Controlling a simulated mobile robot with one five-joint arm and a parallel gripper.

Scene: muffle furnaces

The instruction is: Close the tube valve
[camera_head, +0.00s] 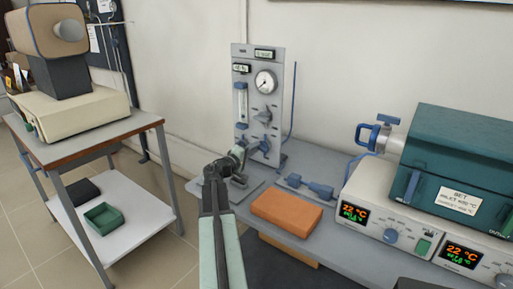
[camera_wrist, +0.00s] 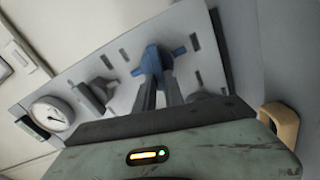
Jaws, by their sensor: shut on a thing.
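A blue valve handle (camera_wrist: 158,62) sticks out from the grey gas panel (camera_wrist: 120,60). In the wrist view the two fingers of my gripper (camera_wrist: 158,88) reach up to it and are shut on it. In the head view my gripper (camera_head: 242,148) is at the lower part of the upright panel (camera_head: 241,130), and my wrist hides part of it. Another blue valve (camera_head: 375,134) stands at the left end of the teal tube furnace (camera_head: 465,150), apart from my gripper.
A round gauge (camera_head: 265,82) is high on the panel. An orange brick (camera_head: 287,212) and a blue fitting (camera_head: 310,187) lie on the grey bench (camera_head: 330,215). A small cart (camera_head: 105,140) with a beige device stands to the left. Floor shows between cart and bench.

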